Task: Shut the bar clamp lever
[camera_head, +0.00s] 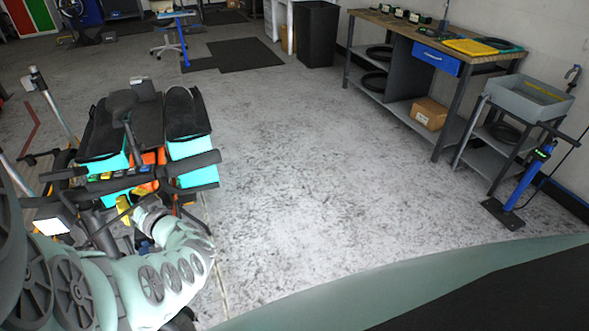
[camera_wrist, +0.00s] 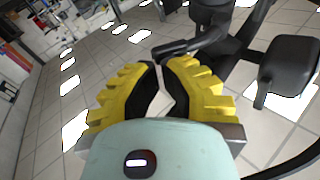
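A cargo bike with black-and-cyan bags (camera_head: 190,147) stands at the left in the head view. My gripper (camera_head: 125,209), with yellow fingers, is among its dark front parts, below the black grips. In the wrist view my gripper (camera_wrist: 159,66) has its two ribbed fingers close together at the tips, with a narrow gap between the black inner pads. A dark curved lever-like part (camera_wrist: 200,42) runs from beside the fingertips up to the right. I cannot tell whether it is the bar clamp lever or whether the fingers touch it.
A black grip-like part (camera_wrist: 288,66) and dark bars lie right of my gripper in the wrist view. In the head view, a workbench (camera_head: 405,28), a grey sink (camera_head: 500,96) and a blue stand (camera_head: 527,180) are at the right. The middle floor is clear.

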